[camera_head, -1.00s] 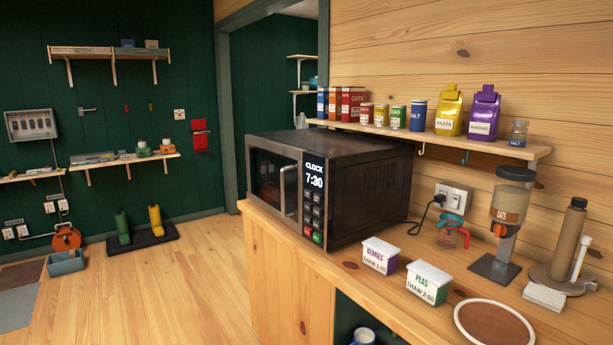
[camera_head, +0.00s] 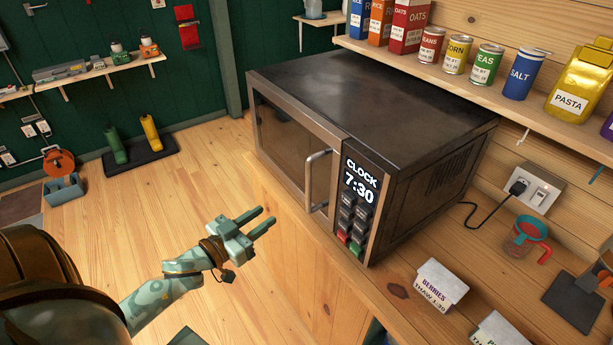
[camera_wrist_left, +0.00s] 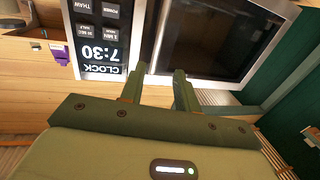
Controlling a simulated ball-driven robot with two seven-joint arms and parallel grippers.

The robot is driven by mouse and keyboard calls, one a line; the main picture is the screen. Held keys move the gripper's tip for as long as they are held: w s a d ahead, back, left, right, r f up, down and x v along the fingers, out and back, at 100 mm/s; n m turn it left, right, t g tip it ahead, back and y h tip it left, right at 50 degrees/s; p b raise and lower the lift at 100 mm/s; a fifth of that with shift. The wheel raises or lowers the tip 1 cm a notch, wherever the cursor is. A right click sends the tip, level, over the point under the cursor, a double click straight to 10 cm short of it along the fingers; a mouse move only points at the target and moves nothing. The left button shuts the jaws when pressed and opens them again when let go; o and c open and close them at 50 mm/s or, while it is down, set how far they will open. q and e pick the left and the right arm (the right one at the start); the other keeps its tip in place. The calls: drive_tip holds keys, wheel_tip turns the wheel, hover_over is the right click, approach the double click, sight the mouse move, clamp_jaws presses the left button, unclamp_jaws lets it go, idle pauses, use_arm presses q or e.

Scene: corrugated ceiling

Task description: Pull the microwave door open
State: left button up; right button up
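The microwave (camera_head: 370,100) stands on the wooden counter, its dark glass door (camera_head: 289,141) shut. Its vertical metal handle (camera_head: 316,181) is on the door's right side, beside the clock and button panel (camera_head: 356,205). My left gripper (camera_head: 267,219) is in front of the microwave, to the left of and below the handle and apart from it. Its two fingers are spread with nothing between them. In the left wrist view the fingers (camera_wrist_left: 161,82) point toward the microwave front (camera_wrist_left: 205,40), which appears upside down. My right gripper is in neither view.
A berries box (camera_head: 439,287) and a peas box (camera_head: 497,332) sit on the counter right of the microwave. A shelf (camera_head: 470,92) with cans and boxes hangs above and behind it. The floor (camera_head: 200,185) in front of the door is clear.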

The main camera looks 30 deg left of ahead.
sight(307, 186)
use_arm(q)
drive_tip(key=w+d, duration=0.1)
drive_tip(key=w, duration=0.4)
drive_tip(key=w+d, duration=0.1)
drive_tip(key=w, duration=0.4)
drive_tip(key=w+d, duration=0.1)
drive_tip(key=w, duration=0.4)
drive_tip(key=shift+w+d+r, duration=0.2)
drive_tip(key=shift+w, duration=0.2)
drive_tip(key=shift+s, duration=0.1)
clamp_jaws()
